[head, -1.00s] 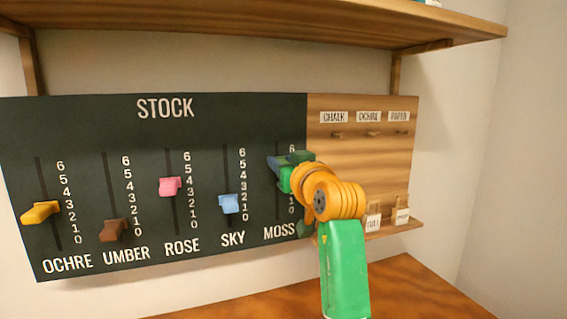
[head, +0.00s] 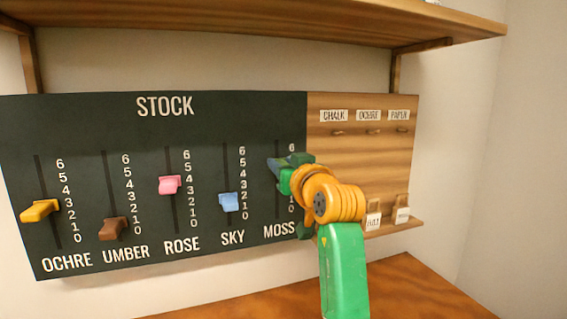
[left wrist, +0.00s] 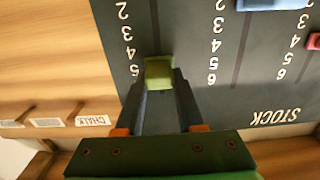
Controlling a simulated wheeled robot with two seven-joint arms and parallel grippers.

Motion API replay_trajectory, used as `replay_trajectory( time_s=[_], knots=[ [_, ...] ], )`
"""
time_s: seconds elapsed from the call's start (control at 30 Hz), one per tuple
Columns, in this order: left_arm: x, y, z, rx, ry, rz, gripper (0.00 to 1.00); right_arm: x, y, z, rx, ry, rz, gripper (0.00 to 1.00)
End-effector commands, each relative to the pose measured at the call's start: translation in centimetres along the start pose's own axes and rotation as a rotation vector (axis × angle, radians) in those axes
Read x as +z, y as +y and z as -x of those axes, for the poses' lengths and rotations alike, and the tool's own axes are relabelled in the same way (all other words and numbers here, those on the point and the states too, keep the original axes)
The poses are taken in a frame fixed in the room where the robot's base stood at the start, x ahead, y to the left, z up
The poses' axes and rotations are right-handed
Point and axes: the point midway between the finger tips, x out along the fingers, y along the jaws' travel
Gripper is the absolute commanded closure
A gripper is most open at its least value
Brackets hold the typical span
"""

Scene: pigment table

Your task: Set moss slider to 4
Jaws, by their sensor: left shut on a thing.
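The moss slider is the rightmost of several sliders on the dark STOCK board (head: 140,130). Its green knob (left wrist: 158,73) shows in the left wrist view between my two fingers, which are shut on it. In that upside-down view it appears beside the 4 and 5 marks; its exact mark cannot be told. In the head view my left gripper (head: 274,163) is at the upper part of the moss slot and hides the knob and most of the middle numbers. My right gripper is in neither current view.
The sky knob (head: 229,202), rose knob (head: 169,184), umber knob (head: 114,229) and ochre knob (head: 40,210) are to the left. A wooden panel (head: 350,160) with pegs and tags adjoins on the right. A shelf (head: 260,25) runs above.

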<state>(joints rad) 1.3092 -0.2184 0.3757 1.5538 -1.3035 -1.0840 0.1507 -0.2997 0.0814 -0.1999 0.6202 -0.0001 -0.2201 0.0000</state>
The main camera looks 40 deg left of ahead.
Motion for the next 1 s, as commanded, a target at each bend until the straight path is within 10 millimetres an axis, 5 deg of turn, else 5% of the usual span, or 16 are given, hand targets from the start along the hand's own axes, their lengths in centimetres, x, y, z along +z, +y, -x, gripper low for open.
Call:
replay_trajectory(
  time_s=[0.1,0.37,0.4,0.5,0.77,1.0],
  knots=[
    [2.0,0.0,0.0,-0.001,0.0,-0.001,1.0,0.1,0.0,-1.3,0.0,0.0,0.0,1.0],
    [1.8,0.0,0.0,0.0,0.0,0.0,1.0,0.1,-0.1,-1.1,-0.001,0.0,-0.001,1.0],
    [1.8,0.0,0.0,0.0,0.0,0.0,0.52,0.1,-0.1,-1.1,-0.001,0.0,-0.001,1.0],
    [1.8,0.0,0.0,0.0,0.0,0.0,0.32,0.1,-0.1,-1.1,-0.002,0.0,-0.001,1.0],
    [1.8,0.0,0.1,0.001,0.001,0.0,0.32,0.1,-0.2,-1.1,-0.003,0.0,-0.001,1.0],
    [2.2,0.1,4.6,0.003,0.001,0.003,0.32,0.3,-0.2,-3.2,-0.003,0.0,-0.001,1.0]
  ],
)
